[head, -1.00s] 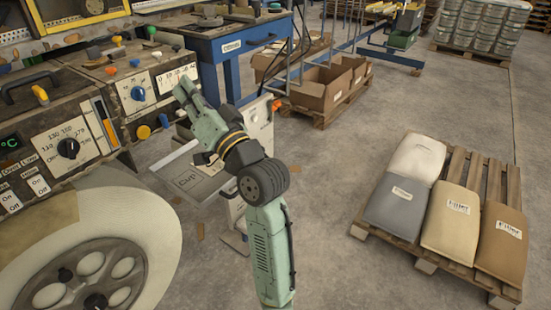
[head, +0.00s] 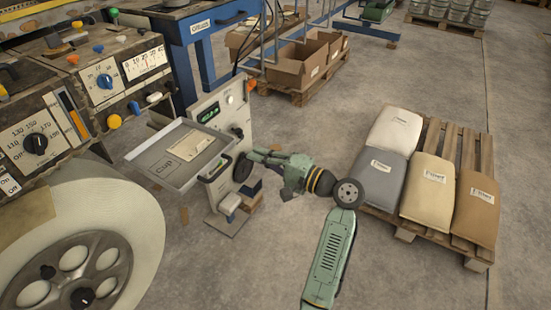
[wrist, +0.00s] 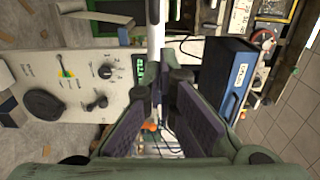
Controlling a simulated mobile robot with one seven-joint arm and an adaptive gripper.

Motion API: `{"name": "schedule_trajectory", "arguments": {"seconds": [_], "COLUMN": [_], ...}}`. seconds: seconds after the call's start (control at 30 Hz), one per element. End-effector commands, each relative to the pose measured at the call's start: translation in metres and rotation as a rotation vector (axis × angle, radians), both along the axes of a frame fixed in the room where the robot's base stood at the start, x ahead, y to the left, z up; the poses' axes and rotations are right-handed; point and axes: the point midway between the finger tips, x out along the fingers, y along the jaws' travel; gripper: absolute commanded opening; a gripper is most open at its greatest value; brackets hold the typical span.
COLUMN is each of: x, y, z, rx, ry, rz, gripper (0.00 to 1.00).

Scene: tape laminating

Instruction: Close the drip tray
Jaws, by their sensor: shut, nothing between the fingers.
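The drip tray (head: 166,175) is a shallow grey tray with a raised rim and a dark handle on its right side. The gripper is shut and empty. In the wrist view its dark finger pads (wrist: 158,97) converge near a pale vertical bar that I cannot identify surely.
A large pale roll (head: 120,215) stands at the lower left under dial panels. A pallet with several filler sacks (head: 430,190) is on the right. Cardboard boxes (head: 300,62) sit on a pallet behind.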

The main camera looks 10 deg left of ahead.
Motion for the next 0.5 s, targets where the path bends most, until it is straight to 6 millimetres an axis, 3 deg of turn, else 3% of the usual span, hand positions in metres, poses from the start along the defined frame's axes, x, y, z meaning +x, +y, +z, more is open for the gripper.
{"name": "schedule_trajectory", "arguments": {"seconds": [0.2,0.5], "x": [0.013,0.021], "y": [0.039,0.057], "z": [0.003,0.000], "rx": [-0.001,-0.002], "ry": [0.000,-0.002], "rz": [0.002,0.000], "gripper": [0.00,0.00]}}
